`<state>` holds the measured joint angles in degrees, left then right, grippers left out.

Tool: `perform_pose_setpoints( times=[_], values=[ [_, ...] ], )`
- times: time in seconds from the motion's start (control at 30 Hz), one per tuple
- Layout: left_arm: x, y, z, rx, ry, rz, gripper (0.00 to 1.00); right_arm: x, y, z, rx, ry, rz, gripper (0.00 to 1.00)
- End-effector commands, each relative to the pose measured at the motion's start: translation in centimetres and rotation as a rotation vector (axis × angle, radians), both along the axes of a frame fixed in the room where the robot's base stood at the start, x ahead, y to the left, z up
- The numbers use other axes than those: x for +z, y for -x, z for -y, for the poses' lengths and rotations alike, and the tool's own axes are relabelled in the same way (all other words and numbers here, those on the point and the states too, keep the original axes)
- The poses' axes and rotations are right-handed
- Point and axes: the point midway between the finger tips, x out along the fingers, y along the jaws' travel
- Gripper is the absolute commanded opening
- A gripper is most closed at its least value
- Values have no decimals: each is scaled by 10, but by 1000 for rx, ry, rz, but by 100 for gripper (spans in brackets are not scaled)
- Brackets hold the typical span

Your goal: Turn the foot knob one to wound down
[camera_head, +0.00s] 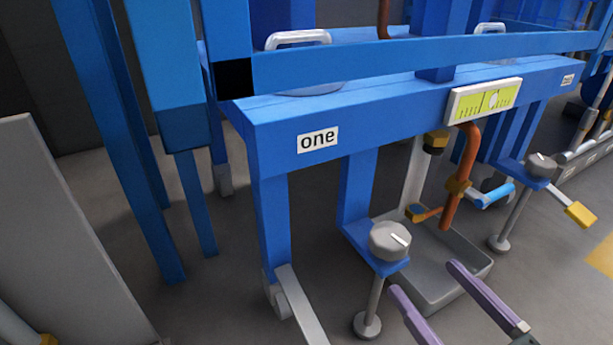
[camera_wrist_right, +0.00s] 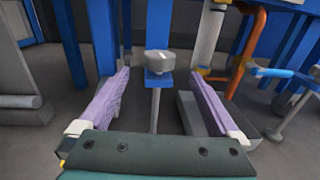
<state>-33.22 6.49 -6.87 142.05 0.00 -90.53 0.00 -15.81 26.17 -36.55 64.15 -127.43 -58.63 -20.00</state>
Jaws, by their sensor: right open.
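Foot knob one (camera_head: 390,241) is a grey round knob with a white pointer mark, on a blue bracket below the "one" label (camera_head: 317,139). Its thin post ends in a round grey foot pad (camera_head: 367,325) at the floor. In the right wrist view the knob (camera_wrist_right: 158,62) stands ahead, between the two purple fingers. My right gripper (camera_head: 428,280) is open and empty, its fingertips near the knob's lower right in the head view and apart from it. My left gripper is not in view.
A grey drip tray (camera_head: 440,268) lies right of the post, under a copper pipe (camera_head: 464,175) and a blue-handled valve (camera_head: 493,196). A second knob (camera_head: 540,164) stands further right. A caster (camera_head: 278,298) is left. A green-yellow level (camera_head: 484,101) sits on the beam.

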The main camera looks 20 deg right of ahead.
Motion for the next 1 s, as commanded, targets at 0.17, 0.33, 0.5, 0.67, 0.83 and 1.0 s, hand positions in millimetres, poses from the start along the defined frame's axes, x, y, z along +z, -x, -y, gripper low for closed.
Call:
perform_pose_setpoints(
  times=[0.17,0.33,0.5,0.67,0.83,1.0],
  values=[
    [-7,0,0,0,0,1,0,-2,-17,0,5,6,3,98],
    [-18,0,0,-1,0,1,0,-3,-50,0,3,3,5,98],
    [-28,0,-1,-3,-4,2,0,-3,-80,1,2,4,3,98],
    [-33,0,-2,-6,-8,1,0,-2,-95,1,2,4,1,98],
    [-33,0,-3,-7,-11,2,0,-1,-99,1,3,4,-1,98],
    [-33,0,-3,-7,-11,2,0,-1,-98,1,3,3,-1,95]
  ],
)
